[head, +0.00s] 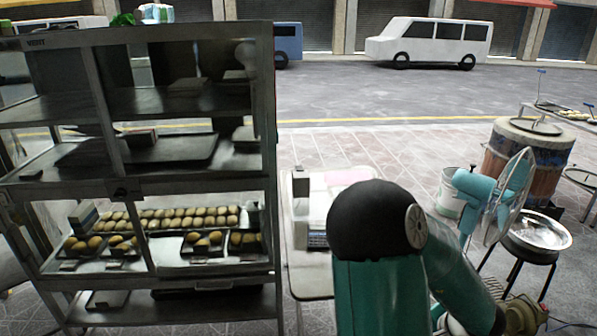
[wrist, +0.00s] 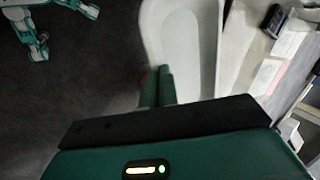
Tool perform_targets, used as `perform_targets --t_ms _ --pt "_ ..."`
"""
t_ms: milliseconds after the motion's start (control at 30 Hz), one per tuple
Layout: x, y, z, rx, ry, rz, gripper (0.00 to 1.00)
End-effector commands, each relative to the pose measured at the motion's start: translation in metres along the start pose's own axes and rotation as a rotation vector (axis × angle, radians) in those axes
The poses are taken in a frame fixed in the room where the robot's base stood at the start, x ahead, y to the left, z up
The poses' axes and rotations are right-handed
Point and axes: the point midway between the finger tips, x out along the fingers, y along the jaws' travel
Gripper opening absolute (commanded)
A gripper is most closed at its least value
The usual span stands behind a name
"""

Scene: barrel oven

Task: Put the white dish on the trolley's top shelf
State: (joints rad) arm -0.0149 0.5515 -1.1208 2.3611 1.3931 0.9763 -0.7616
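The white dish (wrist: 195,45) is a long, shallow, round-cornered tray in the wrist view, at the top middle. The two green fingers of my gripper (wrist: 158,86) are close together at its left rim, and they appear shut on that rim. The dish's near end is partly hidden by my gripper's body. In the head view my arm hides my gripper, and the dish does not show. A tall, dark metal unit with several shelves (head: 190,102) stands at the left; I cannot tell whether it is the trolley.
Trays of buns (head: 185,217) lie on the unit's lower shelf. A narrow table (head: 308,274) with white items stands beside it. A teal fan (head: 500,190), a metal basin (head: 538,232) and a barrel (head: 527,165) stand at the right. Paving beyond the table is clear.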

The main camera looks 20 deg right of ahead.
Motion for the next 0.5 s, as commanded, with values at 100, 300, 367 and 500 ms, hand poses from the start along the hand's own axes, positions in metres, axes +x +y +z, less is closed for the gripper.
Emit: perform_targets --t_ms 100,300,367,500 --pt "0.038 -0.035 0.014 -0.192 -0.105 -0.001 0.0" --pt "0.106 -0.096 0.059 -0.528 -0.288 -0.002 0.0" --pt "0.126 -0.115 0.078 -0.629 -0.342 -0.004 0.0" --pt "0.166 -0.155 0.128 -0.847 -0.46 -0.004 0.0"
